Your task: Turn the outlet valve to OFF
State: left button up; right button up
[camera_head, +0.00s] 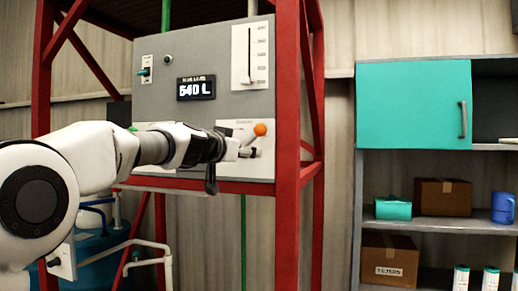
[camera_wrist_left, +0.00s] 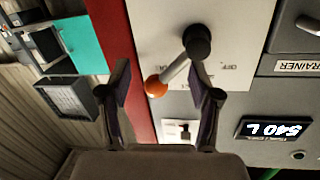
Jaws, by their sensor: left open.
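The outlet valve lever has an orange ball (camera_head: 260,129) at its end and sits on a white plate on the grey panel's lower right. In the left wrist view the orange ball (camera_wrist_left: 156,88), grey rod and black hub (camera_wrist_left: 197,41) show, with the rod slanting from the hub to the ball. An OFF label (camera_wrist_left: 232,67) is printed on the plate beside the lever. My left gripper (camera_wrist_left: 165,82) is open, its fingers on either side of the ball in that picture; contact cannot be told. In the head view my left gripper (camera_head: 243,150) partly hides the plate. My right gripper is not in view.
Red frame posts (camera_head: 287,90) border the grey panel (camera_head: 215,50). The panel carries a litre display (camera_head: 196,87), a gauge plate (camera_head: 250,55) and a small green switch (camera_head: 144,71). A shelf unit with a teal cabinet door (camera_head: 410,105) stands at the right.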

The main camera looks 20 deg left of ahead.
aim_at(256, 130)
pick_arm(q)
notch_tip(256, 130, up, 6)
jog(key=s+d, duration=0.1)
jog(key=s, duration=0.1)
jog(key=shift+m+t+h, duration=0.3)
jog(key=shift+t+h, duration=0.1)
jog(key=p+x, duration=0.4)
jog(key=x, duration=0.1)
jog(key=p+x, duration=0.2)
jog(key=x, duration=0.1)
jog(key=shift+w+a+f, duration=0.1)
jog(key=shift+a+f, duration=0.05)
jog(key=shift+a, duration=0.15)
jog(key=shift+w+d, duration=0.1)
jog(key=shift+d, duration=0.05)
jog(key=shift+s+d+f, duration=0.1)
jog(key=shift+s, duration=0.1)
jog(key=shift+w+f, duration=0.1)
grip_shut()
